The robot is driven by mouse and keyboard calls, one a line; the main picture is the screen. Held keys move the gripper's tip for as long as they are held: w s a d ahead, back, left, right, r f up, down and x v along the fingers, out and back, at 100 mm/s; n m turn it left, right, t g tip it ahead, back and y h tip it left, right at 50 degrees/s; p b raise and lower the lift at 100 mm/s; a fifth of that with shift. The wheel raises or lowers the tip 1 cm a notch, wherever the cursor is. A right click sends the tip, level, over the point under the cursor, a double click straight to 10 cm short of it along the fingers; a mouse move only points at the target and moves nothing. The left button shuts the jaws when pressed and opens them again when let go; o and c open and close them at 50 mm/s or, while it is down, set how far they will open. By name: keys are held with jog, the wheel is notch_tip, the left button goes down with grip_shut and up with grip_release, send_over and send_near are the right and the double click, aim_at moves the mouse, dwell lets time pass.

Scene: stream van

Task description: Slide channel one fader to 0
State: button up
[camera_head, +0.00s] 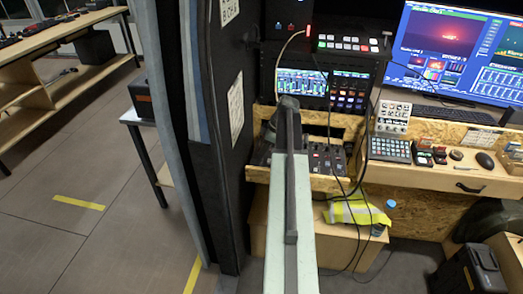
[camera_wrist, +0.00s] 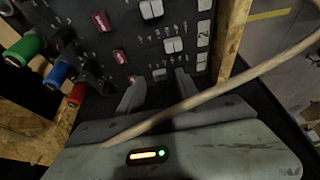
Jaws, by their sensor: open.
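The mixer panel (camera_wrist: 140,35) is black, with several pale fader caps, red buttons and white scale numbers. In the wrist view, the nearest pale cap (camera_wrist: 160,74) shows just beyond my gripper (camera_wrist: 160,82), about in line with the gap between its fingers. My gripper is open, and I cannot tell whether the fingers touch the cap. Other caps (camera_wrist: 173,45) sit farther up the panel. I cannot read which fader is channel one. In the head view, the mixer (camera_head: 325,158) sits in a wooden shelf, partly hidden by my arm.
A tan cable (camera_wrist: 230,90) crosses in front of my gripper. Red, blue and green cylinders (camera_wrist: 58,73) stand at the left. Wooden walls (camera_wrist: 232,35) border the panel. In the head view, black cables (camera_head: 362,180) hang beside the mixer, and a dark partition (camera_head: 225,120) stands left.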

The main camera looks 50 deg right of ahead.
aim_at(268, 158)
jog(key=p+v, duration=0.5)
jog(key=v, duration=0.1)
jog(key=shift+r, duration=0.3)
jog(key=shift+s+d, duration=0.1)
